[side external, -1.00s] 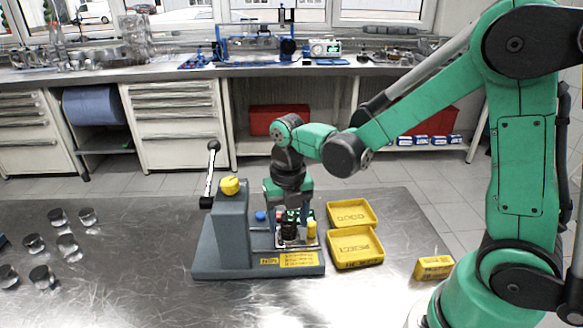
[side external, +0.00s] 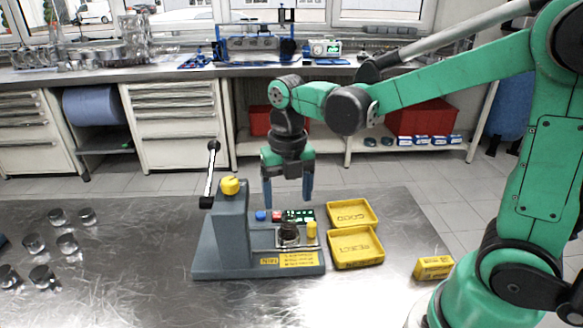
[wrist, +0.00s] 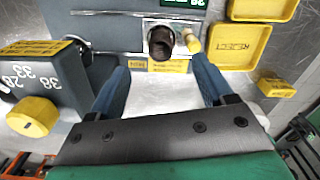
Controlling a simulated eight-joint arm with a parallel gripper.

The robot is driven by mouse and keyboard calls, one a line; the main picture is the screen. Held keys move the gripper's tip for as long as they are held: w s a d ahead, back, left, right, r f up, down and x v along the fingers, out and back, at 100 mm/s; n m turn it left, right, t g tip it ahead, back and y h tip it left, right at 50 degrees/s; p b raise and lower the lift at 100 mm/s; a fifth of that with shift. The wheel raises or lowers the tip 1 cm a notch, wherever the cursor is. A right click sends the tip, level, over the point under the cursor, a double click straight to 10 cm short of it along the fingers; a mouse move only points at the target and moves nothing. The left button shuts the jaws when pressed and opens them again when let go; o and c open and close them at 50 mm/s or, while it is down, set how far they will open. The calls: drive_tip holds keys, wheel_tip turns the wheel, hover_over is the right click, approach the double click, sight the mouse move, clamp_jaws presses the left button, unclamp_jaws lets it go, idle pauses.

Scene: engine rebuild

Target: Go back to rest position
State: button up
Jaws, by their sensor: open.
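My gripper (side external: 288,200) is open and empty, with its blue fingers pointing down above the grey test fixture (side external: 222,255). In the wrist view the two fingers of my gripper (wrist: 160,85) are spread wide apart. A dark cylindrical part (side external: 289,234) stands on the fixture's metal plate, below and clear of the fingers. In the wrist view the dark part (wrist: 161,42) shows just beyond the fingertips, beside a small yellow post (wrist: 191,40).
The fixture has an upright lever (side external: 211,170) and a yellow knob (side external: 230,186). Two yellow trays, one marked GOOD (side external: 372,206) and one marked REJECT (side external: 380,246), lie to its right. A yellow block (side external: 433,267) is near my base. Several metal cylinders (side external: 67,243) stand at left.

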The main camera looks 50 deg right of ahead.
drive_tip(key=s+r+m+t, duration=0.1)
drive_tip(key=m+t, duration=0.1)
drive_tip(key=m, duration=0.8)
drive_tip(key=s+r+m+t, duration=0.1)
drive_tip(key=s+m+t, duration=0.1)
drive_tip(key=m, duration=0.8)
drive_tip(key=s+m+t, duration=0.1)
drive_tip(key=m+t, duration=0.2)
drive_tip(key=m, duration=0.6)
drive_tip(key=shift+s+r+m, duration=0.35)
drive_tip(key=shift+r+m, duration=0.05)
